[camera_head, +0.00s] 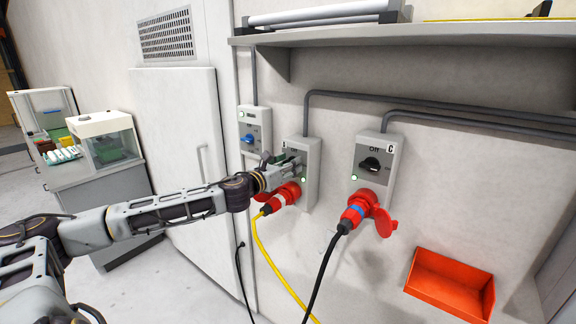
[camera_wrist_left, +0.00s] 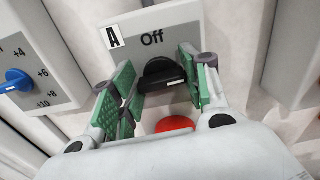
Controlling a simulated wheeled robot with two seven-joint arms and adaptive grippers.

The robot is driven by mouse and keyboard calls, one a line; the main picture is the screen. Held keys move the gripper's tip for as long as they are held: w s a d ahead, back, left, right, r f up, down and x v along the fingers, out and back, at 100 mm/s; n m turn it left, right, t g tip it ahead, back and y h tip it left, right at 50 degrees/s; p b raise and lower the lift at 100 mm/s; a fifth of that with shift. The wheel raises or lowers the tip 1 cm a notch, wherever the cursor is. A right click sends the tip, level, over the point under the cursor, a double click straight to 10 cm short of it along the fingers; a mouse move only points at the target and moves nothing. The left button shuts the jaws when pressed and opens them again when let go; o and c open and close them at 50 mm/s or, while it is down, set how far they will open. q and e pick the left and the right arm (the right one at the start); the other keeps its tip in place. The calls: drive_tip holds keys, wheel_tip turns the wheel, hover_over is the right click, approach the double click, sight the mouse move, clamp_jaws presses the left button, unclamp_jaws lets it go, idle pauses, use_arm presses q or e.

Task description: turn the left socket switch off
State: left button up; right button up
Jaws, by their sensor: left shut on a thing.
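The left socket box (camera_head: 313,165), marked A, is mounted on the wall and carries a black rotary switch. In the left wrist view the black switch knob (camera_wrist_left: 161,72) sits below the "Off" label (camera_wrist_left: 152,39). My left gripper (camera_head: 277,168) reaches the box from the left. Its green-padded fingers (camera_wrist_left: 160,77) are on both sides of the knob and shut on it. In the head view the gripper hides the knob. My right gripper is not in view.
A red plug (camera_head: 284,194) with a yellow cable is below the gripper. The right socket box, marked C (camera_head: 392,172), has a black knob and red plug (camera_head: 358,207). A blue-knobbed box (camera_head: 251,117) is to the left. A shelf (camera_head: 430,35) hangs above; a red bin (camera_head: 445,282) is lower right.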

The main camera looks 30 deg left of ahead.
use_arm(q)
drive_tip(key=shift+n, duration=0.9)
drive_tip(key=shift+a+n, duration=0.1)
drive_tip(key=shift+n, duration=1.1)
drive_tip(key=n, duration=0.3)
drive_tip(key=shift+f+b, duration=0.1)
drive_tip(key=shift+b, duration=0.25)
drive_tip(key=n, duration=0.3)
drive_tip(key=shift+a, duration=0.1)
drive_tip(key=n, duration=0.4)
drive_tip(key=shift+n+p, duration=0.3)
drive_tip(key=shift+p, duration=0.1)
drive_tip(key=shift+f+n+p, duration=0.1)
drive_tip(key=shift+n+p, duration=0.3)
drive_tip(key=shift+n, duration=0.8)
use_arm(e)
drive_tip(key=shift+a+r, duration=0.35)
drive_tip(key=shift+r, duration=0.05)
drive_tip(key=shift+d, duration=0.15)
use_arm(q)
drive_tip(key=o, duration=1)
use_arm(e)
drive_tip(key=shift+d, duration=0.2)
